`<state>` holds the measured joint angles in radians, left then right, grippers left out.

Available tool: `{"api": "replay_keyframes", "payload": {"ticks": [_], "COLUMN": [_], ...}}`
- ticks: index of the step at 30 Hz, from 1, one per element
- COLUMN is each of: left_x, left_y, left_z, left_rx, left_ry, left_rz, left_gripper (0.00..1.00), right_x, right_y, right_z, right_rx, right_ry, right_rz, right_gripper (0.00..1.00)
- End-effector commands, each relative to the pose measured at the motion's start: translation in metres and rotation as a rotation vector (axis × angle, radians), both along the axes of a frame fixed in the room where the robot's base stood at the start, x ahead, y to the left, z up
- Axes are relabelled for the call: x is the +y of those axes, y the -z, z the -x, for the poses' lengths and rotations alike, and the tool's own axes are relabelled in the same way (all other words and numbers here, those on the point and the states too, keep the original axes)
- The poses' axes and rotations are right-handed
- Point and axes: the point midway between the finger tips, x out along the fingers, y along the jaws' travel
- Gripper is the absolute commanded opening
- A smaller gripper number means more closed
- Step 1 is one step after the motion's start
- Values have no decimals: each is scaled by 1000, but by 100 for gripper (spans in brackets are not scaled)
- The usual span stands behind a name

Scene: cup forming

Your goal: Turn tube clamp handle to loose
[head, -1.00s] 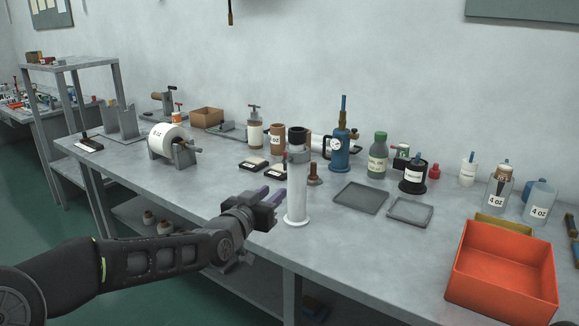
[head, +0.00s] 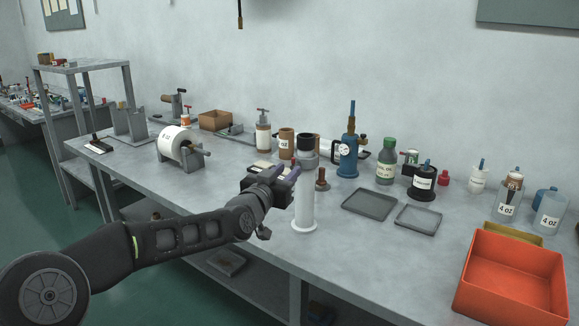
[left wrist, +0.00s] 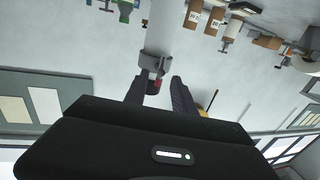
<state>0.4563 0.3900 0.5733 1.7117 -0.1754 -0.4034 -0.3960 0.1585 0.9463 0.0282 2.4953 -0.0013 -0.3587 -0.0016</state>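A white tube (head: 304,203) stands upright on a round base near the front edge of the bench. A grey clamp collar (head: 305,160) sits near its top, below a black top piece (head: 305,142). My left gripper (head: 286,172) is beside the collar, on its left. In the left wrist view, its two fingers (left wrist: 158,90) are apart, with the clamp's small red-tipped handle (left wrist: 154,86) between or just beyond the fingertips. I cannot tell whether either finger touches it. The grey clamp body (left wrist: 156,63) shows just past the fingers. My right gripper is out of view.
A white roll on a stand (head: 176,143) is on the left. A blue pump bottle with a gauge (head: 348,160) and a green bottle (head: 386,163) stand behind. Two grey trays (head: 346,208) lie right of the tube, and an orange bin (head: 510,278) is at front right.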

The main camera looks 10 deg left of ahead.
Motion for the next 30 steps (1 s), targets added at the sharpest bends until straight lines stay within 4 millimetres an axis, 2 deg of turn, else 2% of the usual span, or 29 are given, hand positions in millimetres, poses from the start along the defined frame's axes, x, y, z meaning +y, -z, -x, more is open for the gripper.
{"api": "replay_keyframes", "payload": {"ticks": [3,6,14,26,30], "left_x": [-3,-4,-4,-4,-3], "left_y": [-2,-1,0,0,0], "left_z": [-14,-20,-21,-21,-21], "left_rx": [1,0,0,0,0], "left_ry": [1,1,0,0,0], "left_rz": [3,0,-1,0,0], "left_gripper": [31,31,31,0,0], "right_x": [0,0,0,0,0], "right_y": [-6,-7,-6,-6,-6], "right_z": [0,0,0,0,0], "right_rx": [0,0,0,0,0], "right_ry": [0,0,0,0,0], "right_rz": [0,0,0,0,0], "right_gripper": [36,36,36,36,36]}}
